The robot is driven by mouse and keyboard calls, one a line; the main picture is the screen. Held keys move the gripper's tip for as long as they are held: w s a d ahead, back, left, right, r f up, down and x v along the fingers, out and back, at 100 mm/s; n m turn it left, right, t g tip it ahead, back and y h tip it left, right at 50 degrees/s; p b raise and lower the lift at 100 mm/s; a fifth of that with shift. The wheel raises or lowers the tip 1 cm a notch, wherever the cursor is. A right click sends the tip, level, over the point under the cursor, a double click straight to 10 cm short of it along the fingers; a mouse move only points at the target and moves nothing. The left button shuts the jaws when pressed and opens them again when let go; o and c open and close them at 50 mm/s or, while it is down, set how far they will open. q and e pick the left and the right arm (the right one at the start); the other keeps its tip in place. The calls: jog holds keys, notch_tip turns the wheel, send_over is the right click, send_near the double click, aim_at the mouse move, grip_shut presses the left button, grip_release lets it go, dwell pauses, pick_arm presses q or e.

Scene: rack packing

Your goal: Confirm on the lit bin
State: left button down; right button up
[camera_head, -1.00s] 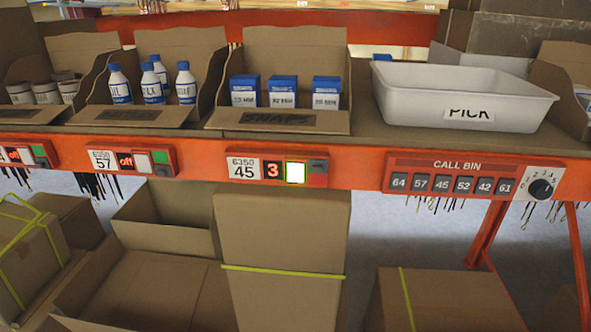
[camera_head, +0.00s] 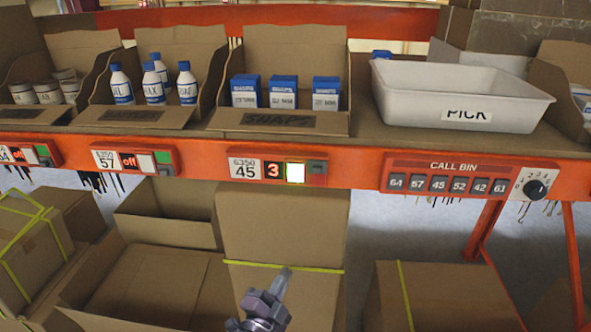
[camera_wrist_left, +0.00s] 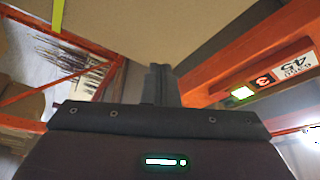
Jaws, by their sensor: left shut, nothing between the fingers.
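The lit bin module (camera_head: 278,171) on the orange shelf rail reads 6350 45 and shows a red 3. Its button (camera_head: 295,172) glows white with a green edge. The module also shows at the right of the left wrist view (camera_wrist_left: 262,83). My left gripper (camera_head: 286,272) is shut and empty, below the module in front of a tall cardboard box, apart from the button. In the left wrist view its closed fingers (camera_wrist_left: 161,82) point up past the box. My right gripper is not in view.
Module 57 (camera_head: 133,160) to the left reads off. The CALL BIN panel (camera_head: 466,176) with numbered buttons and a dial is to the right. A white PICK tray (camera_head: 460,99) stands on the shelf. Cardboard boxes (camera_head: 284,225) stand below the rail.

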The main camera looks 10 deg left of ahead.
pick_arm(q)
jog(key=s+d+r+m+t+h, duration=0.1)
jog(key=s+r+m+t, duration=0.1)
jog(key=r, duration=0.9)
jog(key=s+r+m+t+h+p, duration=0.1)
jog(key=s+r+m+t+h, duration=0.1)
jog(key=r, duration=0.9)
jog(key=shift+s+d+r+t, duration=0.25)
jog(key=shift+d+t, duration=0.1)
jog(key=shift+t, duration=0.25)
jog(key=shift+w, duration=0.1)
jog(key=b, duration=0.2)
send_near(300, 165)
jog(key=shift+x, duration=2.25)
jog(key=shift+r, duration=0.2)
jog(key=shift+w+b, duration=0.25)
jog(key=shift+b, duration=0.05)
